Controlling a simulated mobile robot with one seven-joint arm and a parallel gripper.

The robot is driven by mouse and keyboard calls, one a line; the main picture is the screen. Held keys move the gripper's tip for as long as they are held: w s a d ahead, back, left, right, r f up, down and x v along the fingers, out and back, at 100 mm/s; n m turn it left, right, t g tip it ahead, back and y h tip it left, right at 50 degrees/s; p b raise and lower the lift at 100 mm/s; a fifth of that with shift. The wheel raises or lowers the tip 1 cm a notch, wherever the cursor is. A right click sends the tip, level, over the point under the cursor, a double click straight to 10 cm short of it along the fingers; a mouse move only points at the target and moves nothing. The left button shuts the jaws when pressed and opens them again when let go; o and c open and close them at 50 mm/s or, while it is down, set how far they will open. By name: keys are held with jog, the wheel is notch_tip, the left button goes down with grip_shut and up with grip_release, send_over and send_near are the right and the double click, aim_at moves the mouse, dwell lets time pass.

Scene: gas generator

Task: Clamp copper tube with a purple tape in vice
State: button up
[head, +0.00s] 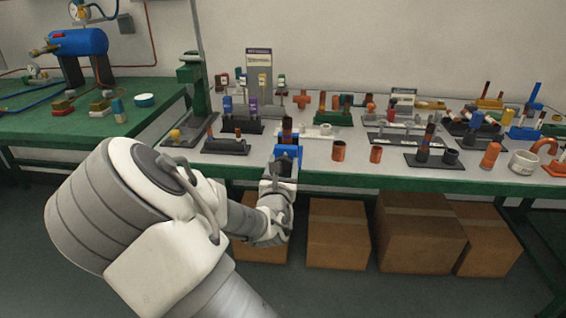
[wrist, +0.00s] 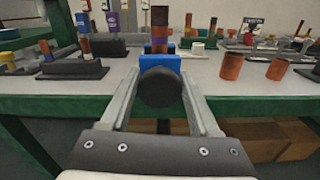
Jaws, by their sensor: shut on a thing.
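A blue vice (head: 288,151) stands at the front edge of the grey bench top. It also shows in the wrist view (wrist: 160,62), with a dark round knob (wrist: 160,90) facing me. A copper tube (head: 287,129) stands upright at the vice, and in the wrist view its lower end (wrist: 160,17) goes down behind or into the blue body; I cannot tell how tightly it sits. The tube has darker bands, one of them perhaps purple. My gripper (wrist: 158,84) is shut on the knob, one finger on each side. The head view shows my gripper (head: 282,168) at the vice's front.
Two short copper pieces (head: 338,151) (head: 376,154) stand right of the vice. A dark tray (head: 226,147) lies left, and a dark holder with a tube (head: 428,146) lies right. Cardboard boxes (head: 338,235) stand under the green bench edge (head: 350,181).

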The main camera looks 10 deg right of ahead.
jog(key=m+p, duration=0.2)
jog(key=m, duration=0.2)
jog(key=shift+d, duration=0.1)
jog(key=m+p, duration=0.1)
jog(key=m, duration=0.4)
jog(key=shift+s+d+f+m, duration=0.1)
jog(key=shift+m, duration=0.2)
jog(key=m, duration=0.4)
jog(key=shift+f+m, duration=0.15)
jog(key=shift+m, duration=0.15)
jog(key=m+b, duration=0.1)
jog(key=m, duration=0.3)
jog(key=shift+f, duration=0.15)
jog(key=m+b, duration=0.2)
jog(key=m, duration=0.4)
jog(key=shift+f+b, duration=0.15)
jog(key=shift+b, duration=0.15)
jog(key=m+b, duration=0.3)
jog(key=m, duration=0.4)
jog(key=m+b, duration=0.1)
jog(key=m, duration=0.1)
jog(key=shift+a+m, duration=0.2)
jog(key=shift+m, duration=0.2)
jog(key=shift+a+m, duration=0.1)
jog(key=shift+m, duration=1.9)
